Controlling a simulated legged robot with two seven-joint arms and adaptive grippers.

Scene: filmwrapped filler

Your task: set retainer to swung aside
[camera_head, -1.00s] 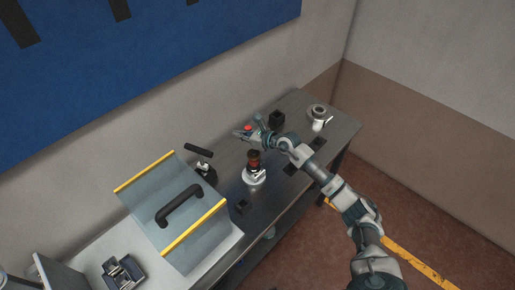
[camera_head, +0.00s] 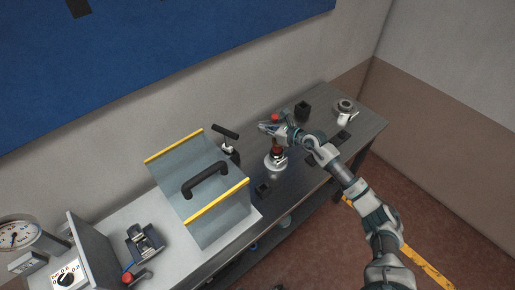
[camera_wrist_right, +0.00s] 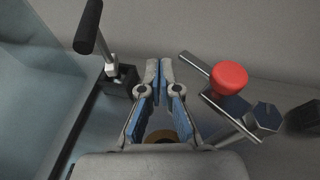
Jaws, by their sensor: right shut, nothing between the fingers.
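A red knob (camera_head: 275,117) stands by the far side of the bench. In the right wrist view the red knob (camera_wrist_right: 229,77) sits on a flat metal bar (camera_wrist_right: 222,105), near a dark hex head (camera_wrist_right: 267,115). This may be the retainer; I cannot tell for sure. My right gripper (camera_head: 262,126) is shut and empty, left of the knob. In the wrist view its fingertips (camera_wrist_right: 159,66) are close together, apart from knob and bar. A brown-topped fixture on a white base (camera_head: 275,164) stands below the gripper; its upper part is partly hidden. My left gripper is not in view.
A black-handled lever (camera_head: 226,132) stands left of the gripper. A clear guard (camera_head: 188,182) with yellow edges and a black handle is further left. A black block (camera_head: 302,111) and a round metal part (camera_head: 346,106) stand to the right. A gauge (camera_head: 17,235) is at far left.

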